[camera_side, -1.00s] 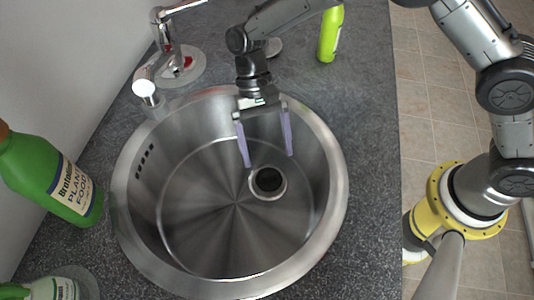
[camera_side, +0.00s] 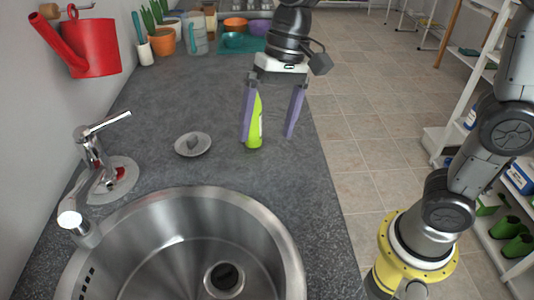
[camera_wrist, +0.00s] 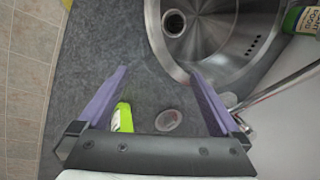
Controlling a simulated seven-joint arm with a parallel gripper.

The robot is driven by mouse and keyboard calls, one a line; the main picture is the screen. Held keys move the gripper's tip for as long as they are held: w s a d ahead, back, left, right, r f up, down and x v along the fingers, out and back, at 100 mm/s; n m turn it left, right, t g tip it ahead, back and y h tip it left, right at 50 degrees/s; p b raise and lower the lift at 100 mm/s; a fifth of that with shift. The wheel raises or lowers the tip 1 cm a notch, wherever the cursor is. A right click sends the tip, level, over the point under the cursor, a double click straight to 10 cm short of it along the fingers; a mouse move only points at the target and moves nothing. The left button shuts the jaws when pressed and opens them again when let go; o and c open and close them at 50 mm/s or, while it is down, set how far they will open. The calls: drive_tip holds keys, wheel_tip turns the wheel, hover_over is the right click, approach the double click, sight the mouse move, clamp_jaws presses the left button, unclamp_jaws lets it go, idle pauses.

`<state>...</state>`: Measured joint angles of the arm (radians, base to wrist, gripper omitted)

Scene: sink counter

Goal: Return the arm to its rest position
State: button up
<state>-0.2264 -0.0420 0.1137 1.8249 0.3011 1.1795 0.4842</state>
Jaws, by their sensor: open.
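My gripper (camera_side: 270,112) is open, with its two purple fingers spread apart and pointing down above the counter, behind the sink. Nothing is held between the fingers. In the wrist view my gripper (camera_wrist: 163,92) also shows apart and empty, with the counter below. A bright green bottle (camera_side: 254,125) shows between the fingers in the side view, partly covered by the left finger. In the wrist view the green bottle (camera_wrist: 122,118) lies lower in the picture, near the left finger; I cannot tell the exact gap.
The steel sink (camera_side: 290,262) fills the front, with the faucet (camera_side: 98,165) at its left. A drain plug (camera_side: 193,144) lies on the counter (camera_side: 150,110). A red watering can (camera_side: 90,45) hangs on the wall; pots stand at the back. Shelves (camera_side: 490,150) are at right.

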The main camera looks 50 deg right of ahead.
drive_tip(key=s+d+r+t+h, duration=0.1)
drive_tip(key=s+d+r+t, duration=0.25)
drive_tip(key=s+d, duration=0.55)
drive_tip(key=s+d+f+n+t+h, duration=0.2)
drive_tip(key=s+d+f+n, duration=0.2)
drive_tip(key=s+f, duration=0.1)
drive_tip(key=shift+s+d+f, duration=0.15)
drive_tip(key=shift+s+d, duration=0.05)
drive_tip(key=shift+s, duration=0.3)
